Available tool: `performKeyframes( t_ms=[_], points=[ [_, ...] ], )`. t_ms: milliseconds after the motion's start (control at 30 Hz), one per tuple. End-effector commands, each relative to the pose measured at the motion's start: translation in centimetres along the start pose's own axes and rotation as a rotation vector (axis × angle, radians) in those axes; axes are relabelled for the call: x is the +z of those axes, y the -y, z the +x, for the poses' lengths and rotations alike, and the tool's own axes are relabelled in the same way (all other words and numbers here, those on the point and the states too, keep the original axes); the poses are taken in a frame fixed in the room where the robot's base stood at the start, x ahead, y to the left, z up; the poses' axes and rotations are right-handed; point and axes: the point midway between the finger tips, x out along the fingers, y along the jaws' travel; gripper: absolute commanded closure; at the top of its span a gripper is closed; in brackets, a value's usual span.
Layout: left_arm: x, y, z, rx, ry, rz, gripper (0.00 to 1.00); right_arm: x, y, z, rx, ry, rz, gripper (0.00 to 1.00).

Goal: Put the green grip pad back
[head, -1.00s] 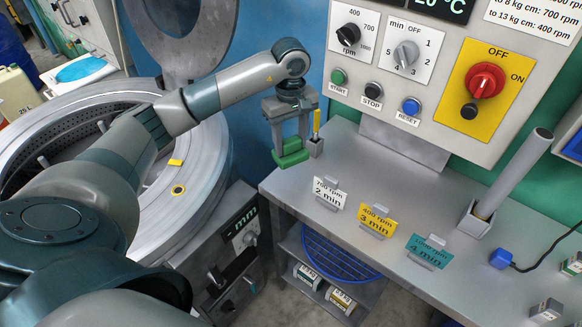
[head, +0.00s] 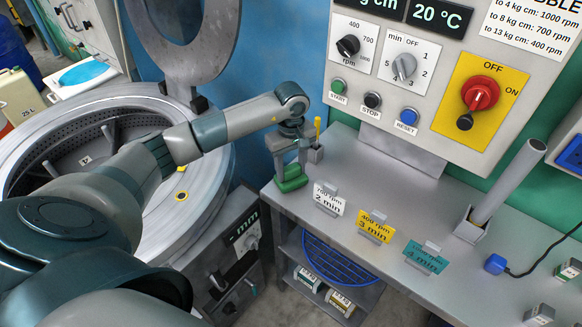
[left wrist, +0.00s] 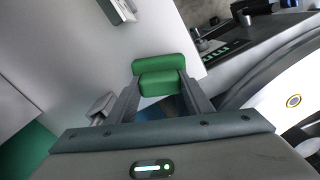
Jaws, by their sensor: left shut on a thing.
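My left gripper (head: 292,162) is shut on the green grip pad (head: 292,184), at the left end of the grey bench, beside the blue wall panel. The left wrist view shows the pad (left wrist: 161,66) at the fingertips of the gripper (left wrist: 158,92), with a smaller green part between the fingers and a wider green part just beyond. The pad is over the bench top near its left edge. I cannot tell whether it touches the surface. My right gripper is not in view.
A small grey holder (head: 316,153) with a yellow stick stands just right of the gripper. White, yellow (head: 375,226) and teal cards stand along the bench front. A control panel (head: 440,70) hangs above. The open drum (head: 205,190) is at left.

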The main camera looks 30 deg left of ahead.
Motion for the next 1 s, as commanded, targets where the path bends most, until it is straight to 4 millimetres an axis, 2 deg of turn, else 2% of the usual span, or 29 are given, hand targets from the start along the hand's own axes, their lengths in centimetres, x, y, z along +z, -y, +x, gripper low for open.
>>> performKeyframes(
  t_ms=[500,533,600,1000],
  points=[
    [-0.03,-0.01,1.00,0.001,-0.001,0.000,0.78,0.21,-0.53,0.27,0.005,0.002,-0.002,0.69],
    [-0.02,-0.01,0.90,0.001,-0.001,0.000,0.49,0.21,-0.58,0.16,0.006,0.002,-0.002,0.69],
    [-0.01,0.00,0.86,0.001,-0.001,0.000,0.35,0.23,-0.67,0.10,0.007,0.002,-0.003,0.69],
    [-0.01,0.01,0.66,0.001,-0.001,0.000,0.35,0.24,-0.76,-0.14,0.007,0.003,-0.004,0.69]
  ],
)
